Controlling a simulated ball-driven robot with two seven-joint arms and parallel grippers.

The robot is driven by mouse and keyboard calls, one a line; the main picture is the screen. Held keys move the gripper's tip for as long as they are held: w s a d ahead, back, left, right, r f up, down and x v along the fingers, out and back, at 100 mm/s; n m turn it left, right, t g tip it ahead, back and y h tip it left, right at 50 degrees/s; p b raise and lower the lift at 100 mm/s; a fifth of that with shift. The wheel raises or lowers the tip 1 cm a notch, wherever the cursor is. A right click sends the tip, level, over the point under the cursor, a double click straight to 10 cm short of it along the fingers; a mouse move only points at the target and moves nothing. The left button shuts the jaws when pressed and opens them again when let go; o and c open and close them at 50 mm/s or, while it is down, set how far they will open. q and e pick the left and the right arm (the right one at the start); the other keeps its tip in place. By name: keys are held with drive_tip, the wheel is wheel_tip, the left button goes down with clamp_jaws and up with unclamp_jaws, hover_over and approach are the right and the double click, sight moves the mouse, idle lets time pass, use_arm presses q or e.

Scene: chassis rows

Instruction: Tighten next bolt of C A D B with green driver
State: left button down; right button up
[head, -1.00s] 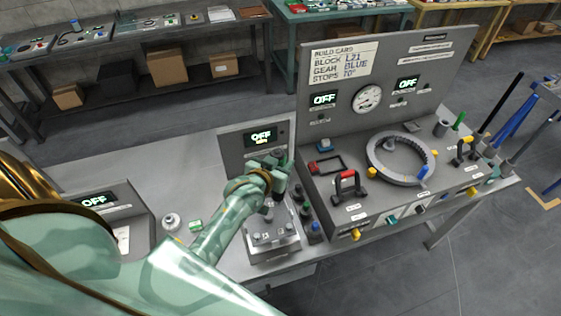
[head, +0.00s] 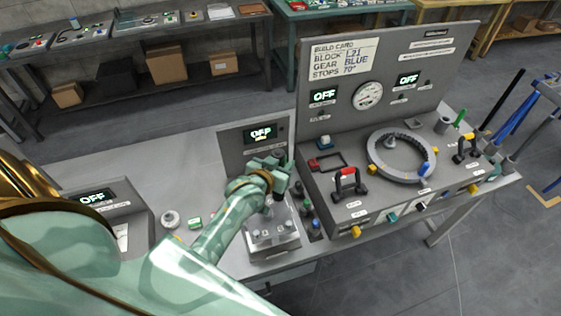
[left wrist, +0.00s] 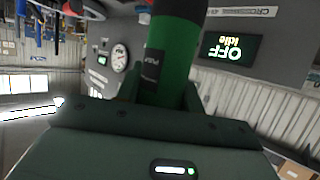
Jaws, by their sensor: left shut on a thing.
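The green driver (left wrist: 172,70) stands between the fingers of my left gripper in the left wrist view, with a black band at its top. My left gripper (head: 278,170) is shut on it. In the head view the gripper is above the bolt fixture (head: 272,247), in front of the small display panel. The fixture is a metal block with bolts near its lettered front edge; its back part is hidden by my arm and gripper. The driver's tip and its contact with any bolt cannot be made out. My right gripper is not in view.
Dark-bodied drivers, one with a blue top (head: 315,226), stand in a row right of the fixture. The grey console (head: 375,215) with a ring and red-handled clamp rises at the right. A round metal part (head: 170,218) and a green-marked box (head: 195,223) lie left of my arm.

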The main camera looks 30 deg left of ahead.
sight(281, 154)
use_arm(q)
drive_tip(key=shift+f, duration=0.35)
idle(0.9)
drive_tip(key=shift+f, duration=0.25)
idle(1.8)
drive_tip(key=shift+p, duration=0.35)
wheel_tip(281, 154, up, 5)
drive_tip(key=p, duration=0.5)
drive_tip(key=shift+r+p, duration=0.1)
drive_tip(key=shift+p, duration=0.2)
